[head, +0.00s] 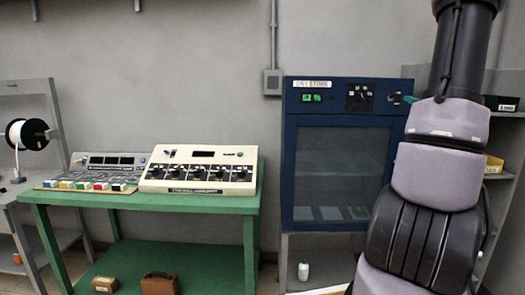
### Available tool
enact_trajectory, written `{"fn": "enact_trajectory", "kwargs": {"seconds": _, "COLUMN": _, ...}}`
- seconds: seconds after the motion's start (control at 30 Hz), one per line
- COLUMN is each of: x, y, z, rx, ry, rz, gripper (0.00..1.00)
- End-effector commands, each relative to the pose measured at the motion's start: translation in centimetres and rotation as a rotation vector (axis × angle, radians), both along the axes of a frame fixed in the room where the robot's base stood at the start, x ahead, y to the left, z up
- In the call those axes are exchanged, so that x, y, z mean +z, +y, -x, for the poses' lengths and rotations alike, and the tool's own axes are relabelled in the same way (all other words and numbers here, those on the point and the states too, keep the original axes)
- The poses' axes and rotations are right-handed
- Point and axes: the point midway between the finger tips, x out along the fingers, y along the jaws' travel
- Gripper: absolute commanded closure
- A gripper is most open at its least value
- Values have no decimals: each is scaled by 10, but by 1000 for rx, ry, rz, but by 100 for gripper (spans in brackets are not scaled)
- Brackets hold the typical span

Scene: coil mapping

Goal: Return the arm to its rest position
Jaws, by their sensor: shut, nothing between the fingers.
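My arm (425,185) rises along the right side of the picture, with pale lilac and black links. Its upper part runs out of the top edge. My gripper is not in view, so its jaws cannot be seen. The arm stands in front of the right part of a blue cabinet (292,150) and hides some of the shelf behind it.
A green bench (215,203) at left carries a beige dial instrument (200,170) and a grey instrument (112,163) with coloured blocks in front. A wire spool (17,134) stands on the left rack. Small cases (160,284) lie below. A white bottle (303,270) stands under the cabinet.

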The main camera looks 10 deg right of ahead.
Motion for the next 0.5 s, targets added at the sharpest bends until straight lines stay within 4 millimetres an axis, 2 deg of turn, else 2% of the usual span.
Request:
{"fn": "enact_trajectory", "kwargs": {"seconds": 0.07, "x": 6, "y": 19, "z": -6, "rx": 47, "ry": 13, "rz": 27, "gripper": 100}}
{"fn": "enact_trajectory", "kwargs": {"seconds": 0.17, "x": 16, "y": 68, "z": -18, "rx": 167, "ry": 56, "rz": 102, "gripper": 100}}
{"fn": "enact_trajectory", "kwargs": {"seconds": 0.27, "x": 26, "y": 140, "z": -25, "rx": 343, "ry": 118, "rz": 228, "gripper": 100}}
{"fn": "enact_trajectory", "kwargs": {"seconds": 0.3, "x": 29, "y": 171, "z": -24, "rx": 419, "ry": 146, "rz": 291, "gripper": 100}}
{"fn": "enact_trajectory", "kwargs": {"seconds": 0.33, "x": 30, "y": 194, "z": -21, "rx": 477, "ry": 167, "rz": 340, "gripper": 100}}
{"fn": "enact_trajectory", "kwargs": {"seconds": 0.43, "x": 30, "y": 270, "z": -4, "rx": 666, "ry": 234, "rz": 531, "gripper": 100}}
{"fn": "enact_trajectory", "kwargs": {"seconds": 0.5, "x": 25, "y": 320, "z": 18, "rx": 802, "ry": 279, "rz": 692, "gripper": 100}}
